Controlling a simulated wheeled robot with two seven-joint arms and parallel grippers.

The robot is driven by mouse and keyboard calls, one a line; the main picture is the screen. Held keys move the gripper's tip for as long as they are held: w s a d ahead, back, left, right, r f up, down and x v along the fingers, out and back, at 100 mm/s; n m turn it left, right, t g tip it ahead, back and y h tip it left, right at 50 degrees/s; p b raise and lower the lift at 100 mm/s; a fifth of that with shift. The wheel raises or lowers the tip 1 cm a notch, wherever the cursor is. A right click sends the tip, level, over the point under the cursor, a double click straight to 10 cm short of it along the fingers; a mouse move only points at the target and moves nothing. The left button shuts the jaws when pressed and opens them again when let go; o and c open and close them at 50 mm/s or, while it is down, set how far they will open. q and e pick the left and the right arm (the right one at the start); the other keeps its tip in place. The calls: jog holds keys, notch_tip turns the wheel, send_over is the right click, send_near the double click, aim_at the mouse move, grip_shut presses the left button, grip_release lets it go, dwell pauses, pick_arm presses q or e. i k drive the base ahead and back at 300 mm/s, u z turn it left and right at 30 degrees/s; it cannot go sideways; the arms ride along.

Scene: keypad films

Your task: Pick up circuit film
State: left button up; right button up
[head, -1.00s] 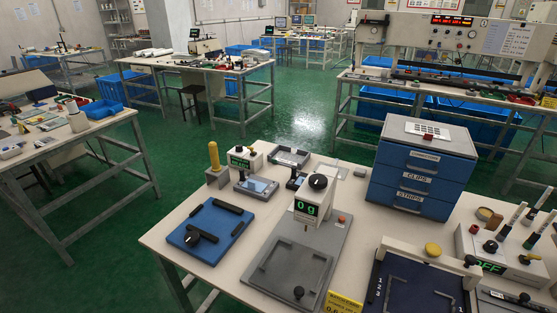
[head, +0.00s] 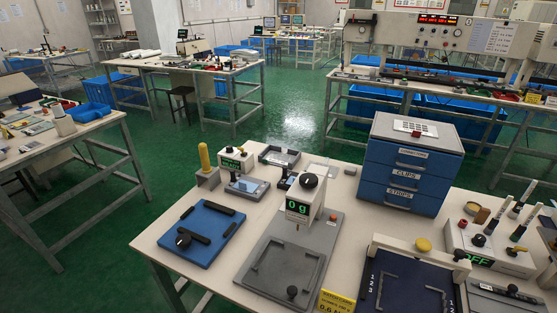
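No sheet can be surely told as the circuit film. A white sheet with a dark red block (head: 415,126) lies on top of the blue drawer cabinet (head: 401,188), whose drawers carry labels such as CLIPS and STRIPS. A pale, see-through piece (head: 322,166) shows behind the press-like device with the green "0 g" display (head: 297,207); what it is I cannot tell. Neither of my grippers is in view.
The white bench holds a blue plate with black bars (head: 202,232), a grey plate with corner rails (head: 283,268), a dark blue framed plate (head: 408,284) and a box reading OFF (head: 487,258). Green floor (head: 215,137) lies open between the benches.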

aim_at(283, 158)
jog(key=u, duration=2.3)
jog(key=i, duration=3.6)
jog(key=z, duration=3.05)
jog(key=i, duration=2.85)
